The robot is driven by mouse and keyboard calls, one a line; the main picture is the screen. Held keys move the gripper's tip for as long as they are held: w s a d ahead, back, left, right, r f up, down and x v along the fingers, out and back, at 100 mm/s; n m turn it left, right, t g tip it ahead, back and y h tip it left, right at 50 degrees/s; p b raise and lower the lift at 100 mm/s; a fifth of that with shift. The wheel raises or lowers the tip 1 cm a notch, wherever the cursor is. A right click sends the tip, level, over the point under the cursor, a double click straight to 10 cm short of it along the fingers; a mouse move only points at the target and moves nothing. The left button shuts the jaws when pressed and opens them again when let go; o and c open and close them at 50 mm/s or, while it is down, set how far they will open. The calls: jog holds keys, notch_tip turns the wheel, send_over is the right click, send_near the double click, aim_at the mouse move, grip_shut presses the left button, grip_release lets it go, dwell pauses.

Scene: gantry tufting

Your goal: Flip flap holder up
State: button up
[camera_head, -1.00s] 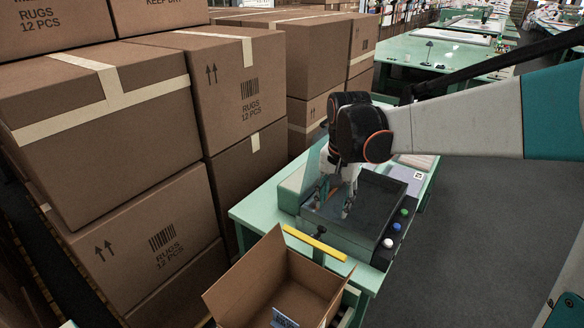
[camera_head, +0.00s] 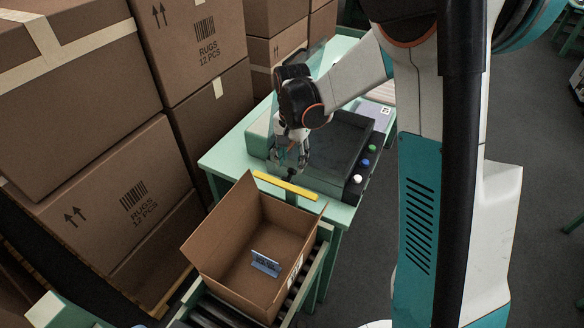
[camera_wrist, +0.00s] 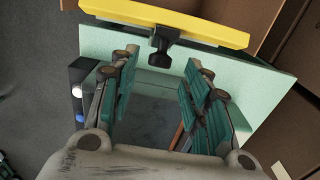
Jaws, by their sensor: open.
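The flap holder appears to be the yellow bar (camera_head: 286,186) with a dark stem, at the table edge beside the open carton (camera_head: 255,245). In the wrist view the yellow bar (camera_wrist: 165,20) spans the top, with its black knob-like mount (camera_wrist: 161,48) below it on the green tabletop. My gripper (camera_head: 291,156) is above the dark machine's near edge, just behind the bar. In the wrist view my gripper (camera_wrist: 160,82) is open, its green-padded fingers apart with nothing between them. The black mount lies beyond the fingertips, with no contact visible.
A dark machine (camera_head: 335,148) with coloured buttons sits on the green table (camera_head: 228,158). The carton stands on a roller conveyor, its flaps raised, with a blue-grey tag (camera_head: 265,264) inside. Stacked rug cartons (camera_head: 85,200) wall off the left. Open floor lies right.

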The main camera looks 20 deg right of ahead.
aim_at(290, 181)
jog(key=shift+f, duration=1.85)
grip_shut()
